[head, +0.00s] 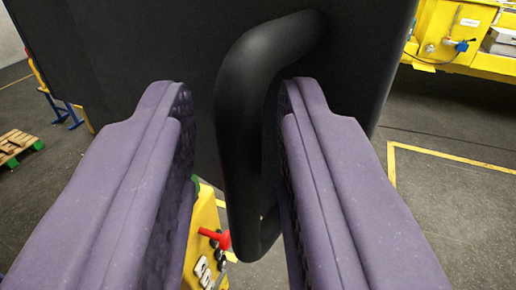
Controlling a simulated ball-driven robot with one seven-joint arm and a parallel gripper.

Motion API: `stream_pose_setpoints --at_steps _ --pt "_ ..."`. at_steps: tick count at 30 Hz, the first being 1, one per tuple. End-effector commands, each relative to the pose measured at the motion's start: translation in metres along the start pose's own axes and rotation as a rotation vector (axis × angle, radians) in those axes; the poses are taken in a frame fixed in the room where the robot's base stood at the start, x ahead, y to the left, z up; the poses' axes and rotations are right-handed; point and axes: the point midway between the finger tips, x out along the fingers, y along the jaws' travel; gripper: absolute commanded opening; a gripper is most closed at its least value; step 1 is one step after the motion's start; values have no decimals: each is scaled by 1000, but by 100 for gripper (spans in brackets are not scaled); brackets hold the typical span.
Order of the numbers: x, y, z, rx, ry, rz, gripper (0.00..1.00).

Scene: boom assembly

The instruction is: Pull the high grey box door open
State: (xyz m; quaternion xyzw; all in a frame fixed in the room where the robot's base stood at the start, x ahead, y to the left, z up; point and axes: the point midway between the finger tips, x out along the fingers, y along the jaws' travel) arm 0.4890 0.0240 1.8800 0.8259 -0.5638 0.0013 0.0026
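The high box door (370,40) fills the top of the head view as a dark, nearly black panel. Its right edge stands against the open floor. A thick black bar handle (243,110) bends out from the panel and runs down between the purple fingers of my gripper (236,88). A gap shows between the left finger and the handle. The right finger lies close beside the handle; I cannot tell if it touches. My gripper is open around the handle. The handle's lower right part is hidden behind the right finger.
A yellow machine (440,35) with grey parts stands at the top right. A yellow unit with a red lever (215,238) shows low, behind the handle. A wooden pallet (17,145) lies at the left. The grey floor at the right, with yellow lines, is clear.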

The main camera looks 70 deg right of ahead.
Motion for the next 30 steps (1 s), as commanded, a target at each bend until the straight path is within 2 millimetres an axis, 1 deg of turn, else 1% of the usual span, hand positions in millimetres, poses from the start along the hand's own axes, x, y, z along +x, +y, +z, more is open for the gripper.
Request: stream_pose_setpoints --at_steps 11,13,16,21,24,27,30 --pt "-1 0 1 0 -3 1 38" --pt "-5 0 1 0 -3 0 38" --pt "-18 0 1 1 -3 -3 38" --pt "-51 0 1 0 -2 -3 38" --pt "-67 0 0 1 -1 -1 38" --pt "-77 0 0 1 0 0 38" --pt "-81 1 0 1 -1 1 38"
